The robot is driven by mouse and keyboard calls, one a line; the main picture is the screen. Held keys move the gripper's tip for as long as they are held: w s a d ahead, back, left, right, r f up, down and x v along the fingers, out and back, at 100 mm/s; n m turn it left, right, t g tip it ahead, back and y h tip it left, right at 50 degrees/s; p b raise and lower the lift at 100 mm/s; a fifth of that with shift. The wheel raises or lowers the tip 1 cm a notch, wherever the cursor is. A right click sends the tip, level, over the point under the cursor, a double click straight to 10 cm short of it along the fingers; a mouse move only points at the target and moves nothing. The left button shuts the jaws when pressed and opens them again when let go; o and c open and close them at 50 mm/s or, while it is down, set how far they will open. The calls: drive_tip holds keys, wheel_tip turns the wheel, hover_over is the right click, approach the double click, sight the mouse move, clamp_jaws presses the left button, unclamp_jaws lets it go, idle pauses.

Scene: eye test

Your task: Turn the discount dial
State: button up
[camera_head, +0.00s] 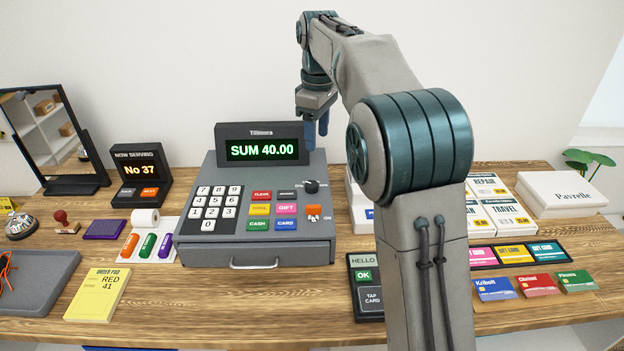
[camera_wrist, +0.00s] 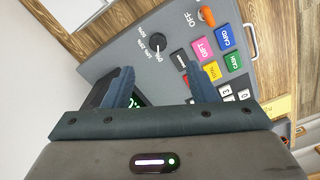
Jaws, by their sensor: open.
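The dial (camera_head: 311,186) is a round black knob at the upper right of the grey cash register's top (camera_head: 190,235). In the wrist view the dial (camera_wrist: 157,43) has percent labels beside it, and its white mark seems to point towards 0%. My gripper (camera_head: 316,128) is open and empty, fingers downward, above and behind the dial, near the display's right edge. In the wrist view the dial lies ahead of the gap between my fingertips (camera_wrist: 160,75), not between them. The fingers look apart from it.
The register's display (camera_head: 262,150) reads SUM 40.00 and stands left of my fingers. An orange switch (camera_head: 313,211) sits just in front of the dial, beside coloured keys (camera_head: 286,209). White boxes (camera_head: 358,205) stand right of the register, partly hidden by my arm.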

sight(312, 184)
drive_tip(key=shift+n, duration=0.4)
drive_tip(key=f, duration=0.9)
drive_tip(key=w+a+f, duration=0.1)
drive_tip(key=f, duration=0.4)
drive_tip(key=shift+w+a+f, duration=0.1)
drive_tip(key=c, duration=1)
